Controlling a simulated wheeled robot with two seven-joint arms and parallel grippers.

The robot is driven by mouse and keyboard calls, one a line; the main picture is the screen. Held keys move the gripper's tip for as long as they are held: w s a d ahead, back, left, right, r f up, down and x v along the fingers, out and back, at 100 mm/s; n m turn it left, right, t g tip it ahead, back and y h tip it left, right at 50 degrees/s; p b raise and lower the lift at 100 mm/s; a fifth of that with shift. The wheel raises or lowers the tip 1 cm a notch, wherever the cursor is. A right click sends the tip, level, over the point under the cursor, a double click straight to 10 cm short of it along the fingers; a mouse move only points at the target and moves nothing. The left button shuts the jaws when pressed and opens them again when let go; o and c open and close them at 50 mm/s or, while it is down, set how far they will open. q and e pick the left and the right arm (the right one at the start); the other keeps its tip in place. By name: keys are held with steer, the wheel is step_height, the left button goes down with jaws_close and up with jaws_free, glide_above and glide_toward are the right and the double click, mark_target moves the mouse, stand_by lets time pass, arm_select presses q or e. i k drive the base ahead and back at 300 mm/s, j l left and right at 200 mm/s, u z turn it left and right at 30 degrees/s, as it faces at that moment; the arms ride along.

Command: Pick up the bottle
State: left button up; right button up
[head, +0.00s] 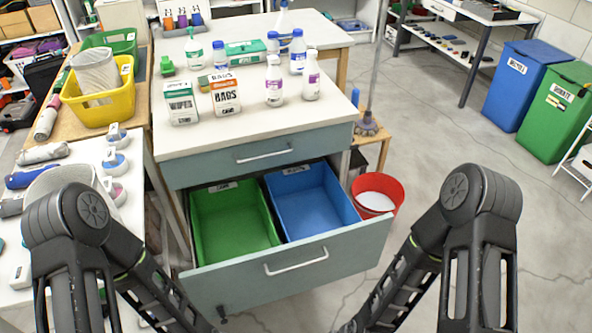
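Several bottles stand upright on the white top of the drawer cabinet. A bottle with a purple label (274,86) and another white bottle (311,80) stand near the front right. A white bottle with a blue cap (298,55) is behind them. A white spray bottle (194,52) and a small bottle (220,57) stand at the back left. Which bottle is meant cannot be told. Both my arms reach down to the bottom edge of the head view, in front of the cabinet and far from the bottles. Neither gripper's fingers show.
The cabinet's drawer (300,262) is pulled open and holds a green bin (232,222) and a blue bin (312,202). A red bucket (390,184) stands to the right.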

mark_target(312, 72)
steer(key=i+l, duration=0.1)
steer(key=l, duration=0.25)
steer(key=i+l, duration=0.15)
steer(key=l, duration=0.25)
steer(key=i+l, duration=0.1)
steer(key=l, duration=0.25)
steer(key=i+l, duration=0.15)
steer(key=l, duration=0.2)
steer(key=i+l, duration=0.1)
steer(key=l, duration=0.3)
steer(key=i+l, duration=0.15)
steer(key=l, duration=0.2)
steer(key=i+l, duration=0.1)
steer(key=l, duration=0.3)
steer(key=i+l+z, duration=0.1)
steer(key=i+l, duration=0.35)
steer(key=i, duration=0.15)
